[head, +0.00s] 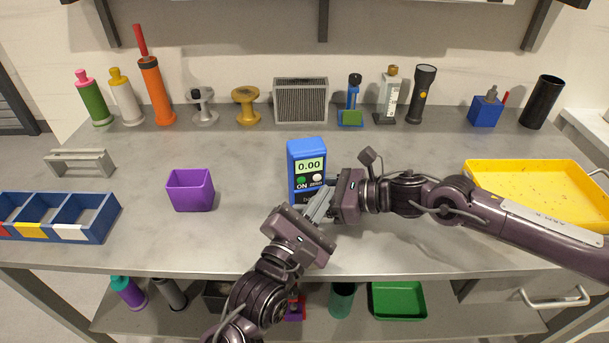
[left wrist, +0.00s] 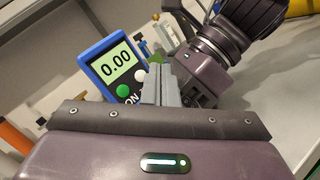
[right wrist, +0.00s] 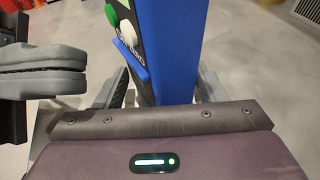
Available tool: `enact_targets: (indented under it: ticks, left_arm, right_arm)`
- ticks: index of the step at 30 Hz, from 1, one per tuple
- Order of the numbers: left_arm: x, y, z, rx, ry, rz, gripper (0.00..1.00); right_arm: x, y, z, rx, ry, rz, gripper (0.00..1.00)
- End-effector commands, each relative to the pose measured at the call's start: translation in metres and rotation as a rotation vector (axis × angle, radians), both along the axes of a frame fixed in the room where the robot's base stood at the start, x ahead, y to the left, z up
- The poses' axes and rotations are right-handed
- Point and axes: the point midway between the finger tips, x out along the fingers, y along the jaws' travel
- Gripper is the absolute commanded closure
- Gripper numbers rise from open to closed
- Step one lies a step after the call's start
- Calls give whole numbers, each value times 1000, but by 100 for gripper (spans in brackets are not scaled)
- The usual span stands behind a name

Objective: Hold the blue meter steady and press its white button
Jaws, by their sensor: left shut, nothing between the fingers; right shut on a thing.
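The blue meter (head: 306,150) stands upright at the middle of the table, its screen reading 0.00. A green button and a white button (head: 316,180) sit below the screen; the white button also shows in the left wrist view (left wrist: 141,76). My right gripper (head: 327,199) is shut on the lower part of the meter; in the right wrist view its fingers flank the blue body (right wrist: 165,60). My left gripper (head: 322,201) is shut and empty, its fingertips in front of the meter, close to the button area. Whether they touch it I cannot tell.
A purple bin (head: 190,190) stands left of the meter, and a blue divided tray (head: 80,217) lies farther left. A yellow tray (head: 540,190) is at the right. Bottles, spools, a grille box and a flashlight (head: 422,93) line the back.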

Motion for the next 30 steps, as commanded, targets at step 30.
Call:
enact_targets:
  ticks: [30]
  left_arm:
    - [-48,-14,0,0,0,0,100]
  right_arm:
    - [0,0,0,-1,1,0,22]
